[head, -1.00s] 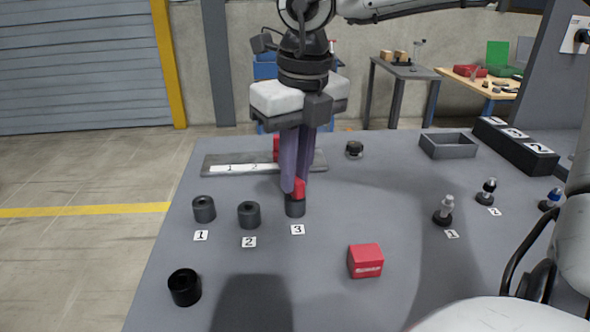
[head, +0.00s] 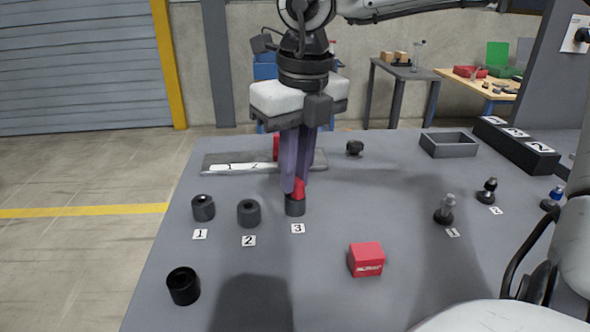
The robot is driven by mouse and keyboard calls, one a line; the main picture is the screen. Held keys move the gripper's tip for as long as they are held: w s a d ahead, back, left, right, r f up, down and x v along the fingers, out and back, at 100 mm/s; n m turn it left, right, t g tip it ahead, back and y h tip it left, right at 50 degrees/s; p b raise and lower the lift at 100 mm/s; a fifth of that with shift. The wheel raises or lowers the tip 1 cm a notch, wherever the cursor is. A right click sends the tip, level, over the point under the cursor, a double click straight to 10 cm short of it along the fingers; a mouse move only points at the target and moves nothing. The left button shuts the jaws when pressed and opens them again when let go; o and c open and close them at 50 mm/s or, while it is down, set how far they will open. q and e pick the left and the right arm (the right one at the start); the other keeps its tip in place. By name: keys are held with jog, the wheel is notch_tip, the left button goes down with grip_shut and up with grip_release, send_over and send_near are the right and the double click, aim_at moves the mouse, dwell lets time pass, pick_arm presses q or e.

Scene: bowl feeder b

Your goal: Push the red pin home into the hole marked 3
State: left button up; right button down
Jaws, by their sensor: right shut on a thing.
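The red pin (head: 299,187) stands in the dark round socket (head: 295,206) behind the label marked 3 (head: 297,228). Part of the pin shows above the socket's rim; how deep it sits is hidden. My right gripper (head: 295,188) points straight down and is shut on the red pin, with its purple fingers just above the socket. The sockets behind labels 1 (head: 203,208) and 2 (head: 248,213) show empty holes. My left gripper is not in view.
A red box (head: 366,260) lies in front right of socket 3. A black cup (head: 183,286) stands at the front left. A long grey plate (head: 225,161) lies behind the sockets. Several small posts, including a silver one (head: 444,209), stand at right, before a grey tray (head: 449,144).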

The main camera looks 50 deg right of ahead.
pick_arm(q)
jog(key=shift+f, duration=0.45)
pick_arm(e)
jog(key=shift+f, duration=0.15)
jog(key=c, duration=1.7)
grip_release()
pick_arm(q)
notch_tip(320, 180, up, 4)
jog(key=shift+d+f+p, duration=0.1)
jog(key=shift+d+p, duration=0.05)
jog(key=shift+p, duration=0.8)
pick_arm(e)
jog(key=r, duration=0.7)
jog(key=s+r, duration=0.1)
jog(key=r, duration=0.2)
jog(key=shift+s+a+r, duration=0.1)
jog(key=shift+r, duration=0.15)
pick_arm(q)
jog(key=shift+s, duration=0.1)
